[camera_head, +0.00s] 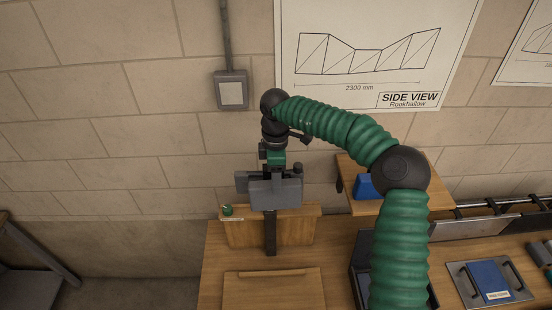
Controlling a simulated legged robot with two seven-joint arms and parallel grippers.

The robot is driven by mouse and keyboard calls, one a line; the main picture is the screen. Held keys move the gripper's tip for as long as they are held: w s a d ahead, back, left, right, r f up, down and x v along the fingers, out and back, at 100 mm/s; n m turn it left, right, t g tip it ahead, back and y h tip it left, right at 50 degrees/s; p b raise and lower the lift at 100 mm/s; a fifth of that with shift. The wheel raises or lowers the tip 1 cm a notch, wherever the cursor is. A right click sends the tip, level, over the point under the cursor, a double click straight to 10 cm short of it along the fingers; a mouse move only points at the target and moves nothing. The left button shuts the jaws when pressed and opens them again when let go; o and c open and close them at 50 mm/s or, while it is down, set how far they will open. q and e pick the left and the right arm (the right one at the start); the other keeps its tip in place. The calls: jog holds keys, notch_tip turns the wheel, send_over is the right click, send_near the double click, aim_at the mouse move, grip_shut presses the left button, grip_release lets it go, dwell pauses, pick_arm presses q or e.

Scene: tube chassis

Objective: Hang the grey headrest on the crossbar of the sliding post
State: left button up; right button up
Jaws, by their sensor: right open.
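My right arm reaches in from the lower right and bends down to the left. Its gripper (281,171) is open, pointing down, right at the top of the grey headrest. The grey headrest (276,196) is a blocky pad at the top of the dark upright post (270,240), which stands at the wooden bench. The crossbar is hidden or cannot be told apart from the grey parts behind the headrest, so I cannot tell exactly how the headrest sits on it. I also cannot tell whether the fingers touch it. My left gripper is not in view.
A wooden board (235,233) stands behind the post, with a small green round thing (228,210) at its left. A raised wooden shelf (395,207) bears a blue block (366,186). A tray with a blue book (489,280) lies right. The left bench top is mostly clear.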

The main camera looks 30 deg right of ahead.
notch_tip(320, 180, up, 14)
jog(key=b, duration=0.2)
jog(key=w+d+f+n+t+h+b, duration=0.4)
jog(key=w+f+n+h+b, duration=0.1)
jog(key=w+n+h+b, duration=0.15)
jog(key=w+a+n+t+h+b, duration=0.3)
jog(key=w+a+n+t+b, duration=0.25)
jog(key=n, duration=0.75)
jog(key=s+a+f+n+t+y+b, duration=0.3)
jog(key=a+f+n+y, duration=0.75)
jog(key=n, duration=1.05)
jog(key=s+d+f+n+g+h+b, duration=0.1)
jog(key=s+f+n+g+b, duration=0.6)
jog(key=s+f+n, duration=1.1)
jog(key=s+d+f+g, duration=0.1)
jog(key=s+f+g, duration=0.2)
jog(key=s+f, duration=1)
jog(key=shift+f+n+b, duration=0.25)
jog(key=shift+n+b, duration=0.1)
jog(key=shift+b, duration=0.05)
